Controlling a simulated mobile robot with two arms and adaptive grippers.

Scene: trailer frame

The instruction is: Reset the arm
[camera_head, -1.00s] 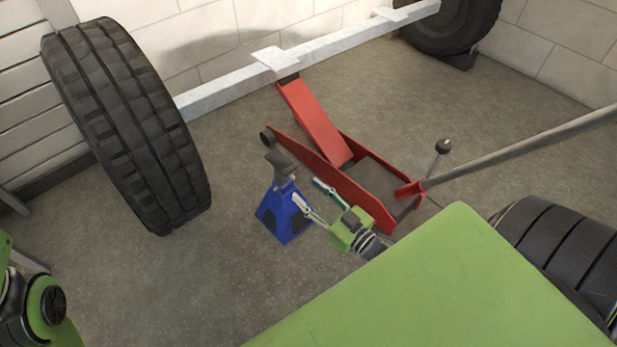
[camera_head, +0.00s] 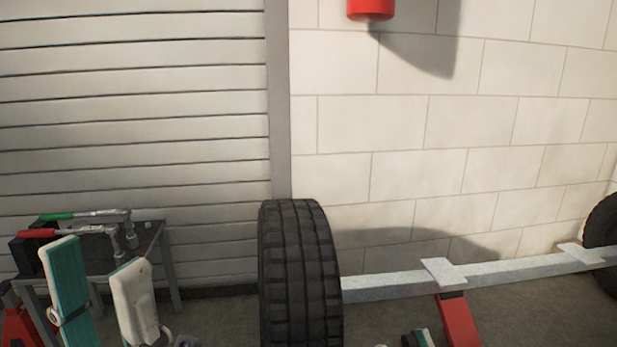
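My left gripper (camera_head: 98,258) is at the lower left of the head view. Its two teal and white fingers point up and stand apart, with nothing between them. It is in front of a small dark table (camera_head: 150,245) in the picture. A little of my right gripper (camera_head: 418,340) shows at the bottom edge, beside the red jack arm. The rest of it is cut off, so its fingers cannot be judged. The red jack (camera_head: 459,322) is under the grey axle beam (camera_head: 385,288). The blue stand is out of view.
A black tyre (camera_head: 298,275) stands at the beam's left end, another tyre (camera_head: 602,245) at its right. Green-handled (camera_head: 55,216) and red-handled (camera_head: 38,233) tools lie on the dark table. A red cylinder (camera_head: 370,8) is high by the wall.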

